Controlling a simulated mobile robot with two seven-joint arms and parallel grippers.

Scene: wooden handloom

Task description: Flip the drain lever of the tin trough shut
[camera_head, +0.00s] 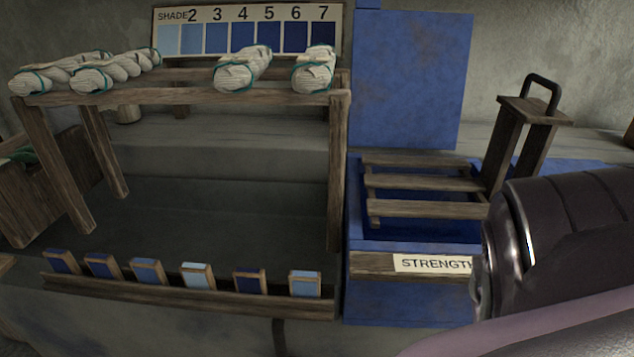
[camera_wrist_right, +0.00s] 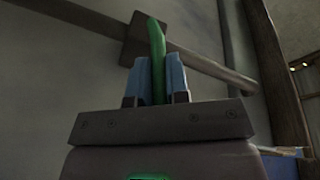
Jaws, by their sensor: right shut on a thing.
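In the right wrist view my right gripper (camera_wrist_right: 157,72) has its two blue fingers closed on a slim green upright piece (camera_wrist_right: 156,35), which looks like a lever handle. Its top sticks out above the fingertips and leans slightly left. Its lower end is hidden between the fingers. I cannot tell from this view how it joins the tin trough, and no trough is clearly recognisable. In the head view only my right arm shows at the right, and its gripper is out of sight. My left gripper is not in view.
Behind the green piece are a dark block (camera_wrist_right: 146,40) with a slanting bar and a wooden post (camera_wrist_right: 276,70). The head view shows a wooden rack (camera_head: 190,97) with pale skeins, a shade card (camera_head: 246,35), a row of colour blocks and a blue vat (camera_head: 405,75).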

